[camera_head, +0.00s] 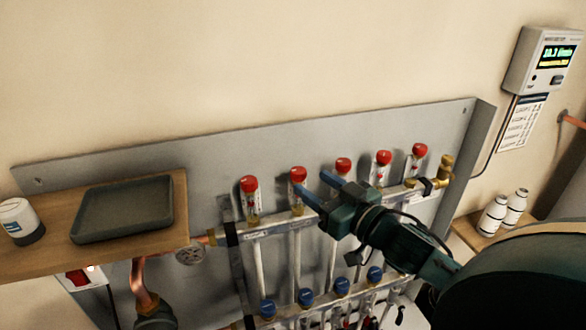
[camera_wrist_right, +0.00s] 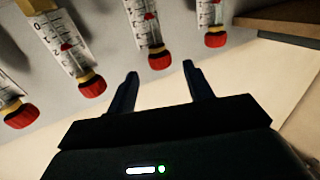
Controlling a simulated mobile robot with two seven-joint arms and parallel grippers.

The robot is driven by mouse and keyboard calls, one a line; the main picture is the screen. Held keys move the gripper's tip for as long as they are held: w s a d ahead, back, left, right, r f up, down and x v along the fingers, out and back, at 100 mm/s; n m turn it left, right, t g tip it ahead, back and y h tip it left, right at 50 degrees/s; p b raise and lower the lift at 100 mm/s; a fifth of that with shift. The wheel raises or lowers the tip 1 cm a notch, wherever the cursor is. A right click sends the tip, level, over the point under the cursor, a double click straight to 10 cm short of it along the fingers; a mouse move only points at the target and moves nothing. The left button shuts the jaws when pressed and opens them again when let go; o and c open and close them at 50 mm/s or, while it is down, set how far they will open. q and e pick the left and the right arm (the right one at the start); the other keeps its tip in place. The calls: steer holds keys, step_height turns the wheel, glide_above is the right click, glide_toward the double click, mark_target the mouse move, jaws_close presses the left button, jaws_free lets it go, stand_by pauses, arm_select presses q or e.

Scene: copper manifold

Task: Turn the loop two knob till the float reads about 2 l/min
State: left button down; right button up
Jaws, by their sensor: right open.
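Several red-capped float gauges stand in a row on the copper manifold. The second from the left has a red knob (camera_head: 298,175), also seen in the right wrist view (camera_wrist_right: 159,59). Loop numbers are not legible, so I cannot confirm which is loop two. My right gripper (camera_head: 317,184) is open and empty, close to this second gauge. In the wrist view its fingers (camera_wrist_right: 160,82) point towards this knob, with the knob just beyond the tips and no clear contact. The float readings are too small to read. My left gripper is not in view.
The leftmost red knob (camera_head: 249,184) and the third knob (camera_head: 343,164) flank it. Blue caps (camera_head: 305,297) line the lower bar. A wooden shelf (camera_head: 150,245) with a grey tray (camera_head: 124,208) is at left. A wall meter (camera_head: 546,60) is lit at upper right.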

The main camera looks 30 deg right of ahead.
mark_target(292, 169)
steer(key=w, duration=0.6)
steer(key=shift+a+p, duration=0.35)
steer(key=shift+a, duration=0.05)
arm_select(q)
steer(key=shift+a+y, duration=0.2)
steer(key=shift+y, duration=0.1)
arm_select(e)
steer(key=shift+w+a, duration=0.1)
steer(key=shift+w, duration=0.65)
steer(key=c, duration=1)
steer(key=shift+o, duration=0.2)
steer(key=shift+r+n+y+p, duration=0.1)
steer(key=shift+n+y+p, duration=0.5)
steer(key=shift+y+p, duration=0.25)
steer(key=shift+a+n+g+y, duration=0.1)
steer(key=shift+n+g+y, duration=0.2)
steer(key=shift+n+y, duration=0.15)
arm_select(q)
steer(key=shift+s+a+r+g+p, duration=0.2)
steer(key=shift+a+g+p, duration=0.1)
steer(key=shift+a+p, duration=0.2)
arm_select(e)
steer(key=shift+s+a+n+g+y, duration=0.15)
steer(key=shift+n+g+y, duration=0.35)
steer(key=shift+y, duration=0.6)
